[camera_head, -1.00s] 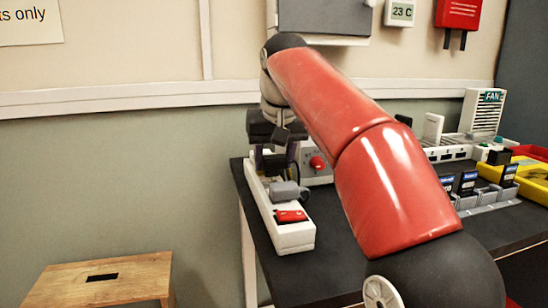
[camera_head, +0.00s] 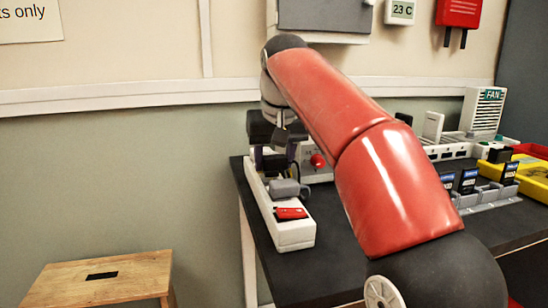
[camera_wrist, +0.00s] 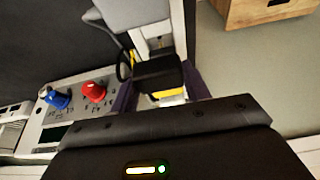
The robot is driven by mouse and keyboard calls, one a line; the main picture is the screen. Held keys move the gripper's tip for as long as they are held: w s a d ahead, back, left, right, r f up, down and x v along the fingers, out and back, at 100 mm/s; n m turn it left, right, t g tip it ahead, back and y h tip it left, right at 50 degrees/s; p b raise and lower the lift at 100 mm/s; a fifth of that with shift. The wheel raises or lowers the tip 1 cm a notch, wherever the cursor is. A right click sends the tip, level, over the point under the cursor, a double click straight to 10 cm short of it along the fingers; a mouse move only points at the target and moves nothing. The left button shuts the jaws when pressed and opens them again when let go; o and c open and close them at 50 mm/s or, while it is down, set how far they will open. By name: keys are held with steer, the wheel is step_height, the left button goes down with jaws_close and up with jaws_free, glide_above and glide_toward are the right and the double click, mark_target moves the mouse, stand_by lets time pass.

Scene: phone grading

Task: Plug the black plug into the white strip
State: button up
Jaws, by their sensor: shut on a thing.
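The white strip (camera_head: 264,210) lies along the left edge of the dark table, with a red switch (camera_head: 291,213) near its front end and a grey plug (camera_head: 285,189) behind that. My gripper (camera_head: 272,160) is low over the strip's far part. In the wrist view, my gripper (camera_wrist: 160,88) has its purple fingers shut on the black plug (camera_wrist: 157,72), one on each side. The white strip (camera_wrist: 181,38) shows beside and behind the plug, and the grey plug (camera_wrist: 132,12) is close by. Something yellow shows at the plug's lower edge. I cannot tell whether the black plug is seated.
A panel with a red knob (camera_head: 317,161) and a blue knob (camera_wrist: 57,98) stands close beside the strip. Grey racks (camera_head: 487,200) and a yellow tray (camera_head: 528,177) are at the right. A wooden stool (camera_head: 130,277) stands at the lower left, below the table.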

steer(key=shift+f+b, duration=0.8)
steer(key=shift+f, duration=0.5)
